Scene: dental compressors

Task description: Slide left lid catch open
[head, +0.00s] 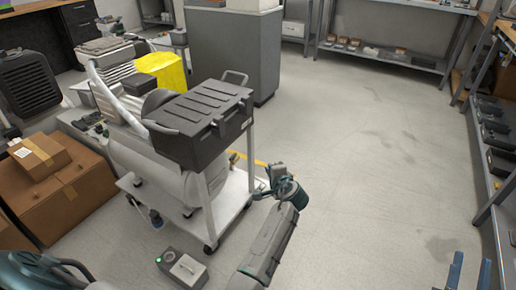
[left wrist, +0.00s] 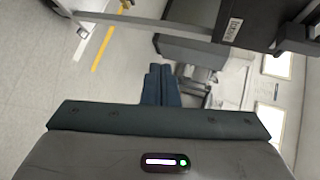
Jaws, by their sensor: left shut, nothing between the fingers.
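A black ribbed case (head: 200,118) lies closed on top of the white compressor cart. Its front carries two catches, the left lid catch (head: 217,129) and the right one (head: 242,104). My left gripper (head: 274,178) is low, to the right of the cart and below the case, apart from the catches. In the left wrist view its blue fingers (left wrist: 159,84) are together and empty. My right gripper (head: 470,268) is open and empty at the bottom right.
The cart (head: 238,190) holds a white tank. A small grey device (head: 182,268) sits on the floor before it. Cardboard boxes (head: 60,190) stand at left, a yellow cloth (head: 163,70) behind. Shelves (head: 490,130) line the right; the floor between is clear.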

